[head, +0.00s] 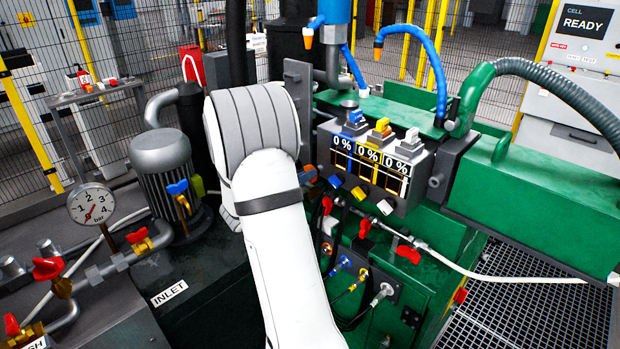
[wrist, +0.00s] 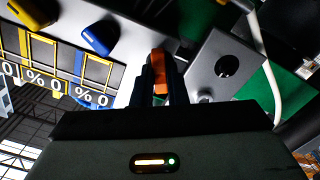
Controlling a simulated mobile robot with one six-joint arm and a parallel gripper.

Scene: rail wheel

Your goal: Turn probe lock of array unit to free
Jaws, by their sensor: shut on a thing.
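The array unit (head: 369,164) is a grey box with several 0 % displays, on the green machine right of my arm in the head view. In the wrist view its display strip (wrist: 52,82) appears upside down at the left. My gripper (wrist: 158,78) is shut on a small orange lever (wrist: 159,60), which stands between the two dark fingers against a grey surface. This lever seems to be the probe lock, but I see no label. Its turned position is hard to tell. In the head view my white arm hides most of the gripper.
A blue knob (wrist: 101,37) and a yellow knob (wrist: 28,12) are beside the lever. A grey plate with a round black hole (wrist: 228,66) is on its other side. A white hose (head: 500,276) and red-handled valves (head: 408,254) lie below the unit.

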